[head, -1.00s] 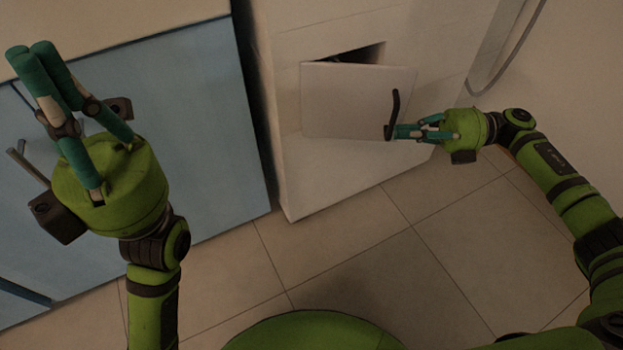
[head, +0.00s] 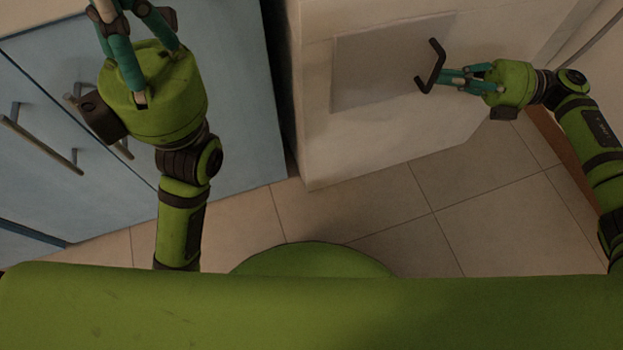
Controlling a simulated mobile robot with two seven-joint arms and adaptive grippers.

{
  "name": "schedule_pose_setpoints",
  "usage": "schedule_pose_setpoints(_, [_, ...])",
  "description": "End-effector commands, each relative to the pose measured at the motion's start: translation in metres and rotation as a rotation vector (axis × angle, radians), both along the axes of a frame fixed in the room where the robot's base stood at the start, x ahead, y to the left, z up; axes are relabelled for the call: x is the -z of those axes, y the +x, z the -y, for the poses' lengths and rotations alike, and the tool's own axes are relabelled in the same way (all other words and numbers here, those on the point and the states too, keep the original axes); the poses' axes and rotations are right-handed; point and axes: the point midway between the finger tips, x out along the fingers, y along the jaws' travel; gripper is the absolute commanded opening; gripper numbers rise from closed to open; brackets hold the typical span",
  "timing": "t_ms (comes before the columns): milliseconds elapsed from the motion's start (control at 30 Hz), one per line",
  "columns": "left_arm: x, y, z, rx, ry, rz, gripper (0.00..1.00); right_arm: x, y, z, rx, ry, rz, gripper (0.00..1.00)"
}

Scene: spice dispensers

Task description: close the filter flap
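The filter flap (head: 375,65) is a grey square panel on the front of the pale cabinet. It looks flush or nearly flush with that front, and no dark opening shows around it. Its black bracket-shaped handle (head: 437,50) sits at its right side. My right gripper (head: 441,77) reaches in from the right, with its teal fingers close together and shut at the handle; the exact contact is small to see. My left gripper (head: 122,12) is up at the top left, away from the flap. Its fingertips are cut off by the frame, so its opening is hidden.
Blue drawers with metal bar handles (head: 45,147) stand at the left, near my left arm. A dark narrow gap separates them from the pale cabinet (head: 345,150). The tiled floor (head: 370,205) in front is clear.

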Motion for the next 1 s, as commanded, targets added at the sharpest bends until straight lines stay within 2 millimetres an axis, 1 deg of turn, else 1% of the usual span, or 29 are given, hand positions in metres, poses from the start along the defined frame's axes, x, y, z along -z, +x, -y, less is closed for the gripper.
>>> schedule_pose_setpoints(767, [0.000, 0.000, 0.000, -0.001, 0.001, -0.003, 0.00, -0.001, 0.001, 0.000, 0.000, 0.003, 0.002, 0.00])
schedule_pose_setpoints(867, [0.000, 0.000, 0.000, -0.001, 0.001, -0.003, 0.00, 0.000, 0.001, 0.008, 0.003, 0.001, 0.001, 0.00])
schedule_pose_setpoints(967, [0.000, 0.000, 0.000, -0.001, 0.001, -0.003, 0.00, 0.000, 0.000, 0.025, 0.004, 0.000, 0.000, 0.00])
schedule_pose_setpoints(1000, [0.000, 0.000, 0.000, 0.000, 0.001, -0.002, 0.00, 0.000, 0.000, 0.033, 0.006, 0.000, -0.001, 0.00])
